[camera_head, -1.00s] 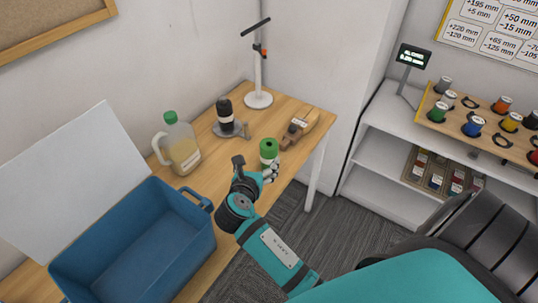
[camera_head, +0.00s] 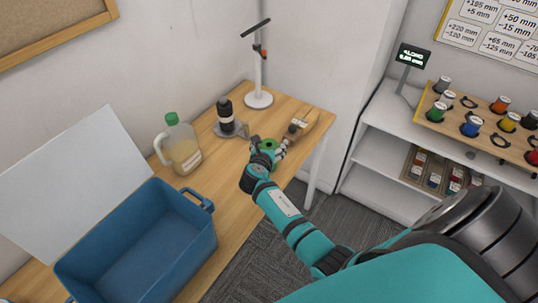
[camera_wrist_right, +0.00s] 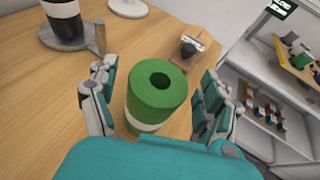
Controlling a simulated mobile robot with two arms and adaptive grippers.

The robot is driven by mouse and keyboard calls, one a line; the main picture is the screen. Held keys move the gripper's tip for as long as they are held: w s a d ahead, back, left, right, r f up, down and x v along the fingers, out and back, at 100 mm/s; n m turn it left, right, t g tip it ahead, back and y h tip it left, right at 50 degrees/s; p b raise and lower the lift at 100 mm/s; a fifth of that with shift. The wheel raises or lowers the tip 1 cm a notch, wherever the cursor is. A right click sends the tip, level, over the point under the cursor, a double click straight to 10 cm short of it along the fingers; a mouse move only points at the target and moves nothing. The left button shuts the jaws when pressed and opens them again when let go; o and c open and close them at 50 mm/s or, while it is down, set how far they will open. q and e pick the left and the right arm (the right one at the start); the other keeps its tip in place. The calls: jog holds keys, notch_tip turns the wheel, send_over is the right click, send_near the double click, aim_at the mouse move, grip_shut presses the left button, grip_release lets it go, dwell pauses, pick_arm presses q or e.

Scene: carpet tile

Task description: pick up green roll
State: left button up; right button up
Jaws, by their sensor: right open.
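The green roll (camera_wrist_right: 157,98) stands upright on the wooden table, with a hole in its top and a pale band low on its side. In the head view the green roll (camera_head: 268,146) is partly hidden by my right gripper (camera_head: 268,152). In the right wrist view my right gripper (camera_wrist_right: 157,105) is open, with fingers on both sides of the roll. Gaps show between the fingers and the roll. My left gripper is not in view.
A blue crate (camera_head: 203,235) stands at the table's left, with a jug (camera_head: 183,150) behind it. White shelves (camera_head: 375,130) are at the right.

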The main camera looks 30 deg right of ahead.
jog(key=shift+w+d+f, duration=0.15)
jog(key=shift+w+d, duration=0.05)
jog(key=shift+w, duration=0.05)
jog(key=shift+s, duration=0.1)
jog(key=c, duration=0.3)
grip_shut()
